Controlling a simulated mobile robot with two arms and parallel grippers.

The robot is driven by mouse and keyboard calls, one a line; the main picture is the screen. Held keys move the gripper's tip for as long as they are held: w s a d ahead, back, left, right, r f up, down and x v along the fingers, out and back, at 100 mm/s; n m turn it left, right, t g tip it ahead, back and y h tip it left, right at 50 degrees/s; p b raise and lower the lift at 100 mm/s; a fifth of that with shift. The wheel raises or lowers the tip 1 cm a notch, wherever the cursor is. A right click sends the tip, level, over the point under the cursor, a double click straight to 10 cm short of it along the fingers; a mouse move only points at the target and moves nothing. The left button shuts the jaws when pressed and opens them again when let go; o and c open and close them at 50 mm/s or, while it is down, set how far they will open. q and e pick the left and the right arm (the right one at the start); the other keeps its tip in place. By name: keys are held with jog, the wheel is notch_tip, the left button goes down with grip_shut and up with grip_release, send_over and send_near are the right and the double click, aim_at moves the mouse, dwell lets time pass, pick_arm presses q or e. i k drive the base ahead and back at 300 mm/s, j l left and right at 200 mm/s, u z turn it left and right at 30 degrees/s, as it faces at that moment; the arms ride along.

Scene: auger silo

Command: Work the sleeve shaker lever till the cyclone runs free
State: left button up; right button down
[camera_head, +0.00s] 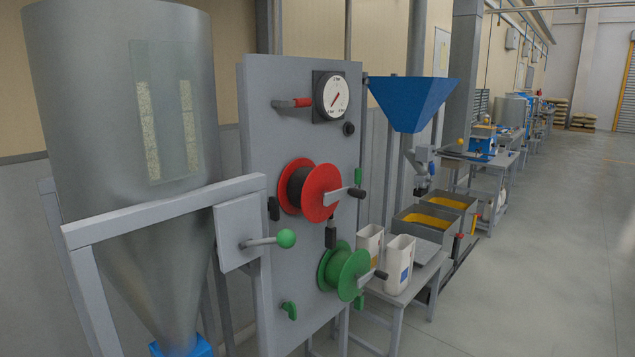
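A large grey cone-bottomed vessel (110,120), which may be the cyclone, stands at the left. Its tall window (165,110) shows pale grainy strips. A lever with a green ball knob (286,239) sticks out to the right from a grey plate (238,228) on the frame beside the vessel. A red-gripped lever (302,103) sits on the grey panel beside a round dial gauge (333,96). No label shows which one is the sleeve shaker lever. Neither of my grippers is in view.
The panel (262,120) carries a red reel (318,192) and a green reel (345,270) with cranks. Right of it are a blue hopper (412,100), white containers (398,264) on a small table and grey bins (422,226). Open floor (555,250) lies at the right.

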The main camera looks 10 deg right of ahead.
aim_at(286, 238)
jog(key=i+l, duration=0.35)
jog(key=i+l+u, duration=0.1)
jog(key=i+l, duration=0.3)
jog(key=l, duration=0.2)
